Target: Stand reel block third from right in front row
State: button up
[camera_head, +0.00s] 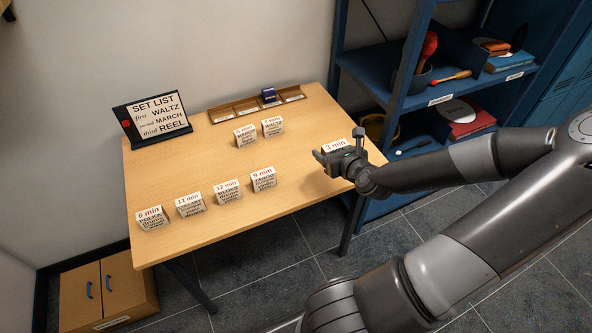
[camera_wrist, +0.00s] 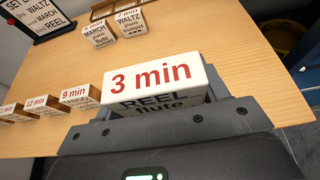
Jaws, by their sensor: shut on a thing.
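The reel block (camera_wrist: 150,84) is white with wooden sides, printed "3 min", "REEL" and "flute". My gripper (camera_wrist: 160,118) is shut on it, and the fingers hide its lower part. In the head view, the top of the reel block (camera_head: 335,146) shows above my gripper (camera_head: 340,163) at the table's right side. I cannot tell whether it touches the table. To its left, the march block (camera_head: 245,136) and the waltz block (camera_head: 272,128) stand side by side, waltz on the right. The space right of waltz is bare.
Several blocks, from polka (camera_head: 152,218) to tango (camera_head: 263,180), stand along the front of the table (camera_head: 200,165). A set list sign (camera_head: 158,117) stands at the back left. A wooden tray (camera_head: 245,105) holds a dark blue item (camera_head: 269,95). A blue shelf (camera_head: 400,95) stands right.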

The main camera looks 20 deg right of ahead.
send_over(295, 171)
notch_tip(295, 171, down, 6)
jog(key=shift+f, duration=2.3)
jog(key=shift+f, duration=0.2)
jog(key=o, duration=1)
jog(key=shift+r, duration=0.2)
jog(key=shift+v, duration=2.05)
